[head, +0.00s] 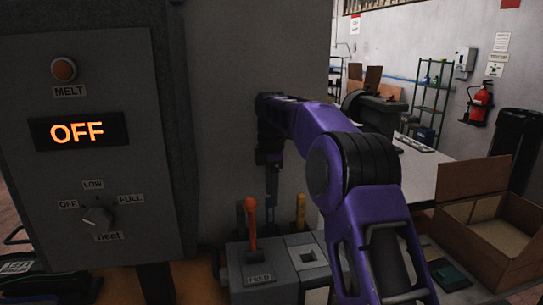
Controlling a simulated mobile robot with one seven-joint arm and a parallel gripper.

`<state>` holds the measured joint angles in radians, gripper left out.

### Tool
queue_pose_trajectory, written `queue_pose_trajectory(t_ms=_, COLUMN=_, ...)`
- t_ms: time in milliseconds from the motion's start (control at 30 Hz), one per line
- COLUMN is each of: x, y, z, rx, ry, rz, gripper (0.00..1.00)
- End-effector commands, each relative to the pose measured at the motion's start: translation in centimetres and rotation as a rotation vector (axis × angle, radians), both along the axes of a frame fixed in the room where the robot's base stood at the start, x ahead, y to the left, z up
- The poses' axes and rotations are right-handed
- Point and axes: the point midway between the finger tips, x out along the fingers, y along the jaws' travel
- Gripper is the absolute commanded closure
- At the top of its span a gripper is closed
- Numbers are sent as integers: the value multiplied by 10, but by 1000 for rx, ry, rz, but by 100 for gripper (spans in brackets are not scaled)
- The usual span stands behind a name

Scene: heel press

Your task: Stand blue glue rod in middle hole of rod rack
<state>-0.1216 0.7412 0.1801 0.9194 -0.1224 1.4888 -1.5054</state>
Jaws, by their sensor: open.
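My gripper (271,195) points down in front of the grey panel, behind the orange-handled lever. It is small and dark here, and its fingertips run down toward the top of the grey feed box. A narrow dark bluish upright shape (240,214) shows just left of the lever; I cannot tell if it is the blue glue rod. A yellow upright rod (301,211) stands right of my gripper, behind the box. I cannot make out the rod rack or its middle hole; the boxes and my purple arm cover much of that area.
The orange lever (251,217) rises from the feed box (263,270), with a second grey block (304,257) beside it. A control cabinet (95,150) reading OFF fills the left. An open cardboard box (490,220) and a pale table (425,172) are at right.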

Motion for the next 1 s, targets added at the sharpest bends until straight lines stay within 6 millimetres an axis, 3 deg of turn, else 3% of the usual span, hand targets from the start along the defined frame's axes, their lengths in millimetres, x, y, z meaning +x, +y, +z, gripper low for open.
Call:
queue_pose_trajectory(t_ms=33, x=1, y=1, z=17, rx=1, ry=-4, rz=1, gripper=39)
queue_pose_trajectory(t_ms=200, x=1, y=1, z=60, rx=2, ry=-3, rz=1, gripper=39)
queue_pose_trajectory(t_ms=367, x=1, y=1, z=85, rx=1, ry=-2, rz=1, gripper=39)
queue_pose_trajectory(t_ms=700, x=0, y=0, z=108, rx=0, ry=0, rz=0, gripper=39)
queue_pose_trajectory(t_ms=1000, x=0, y=0, z=111, rx=0, ry=1, rz=0, gripper=39)
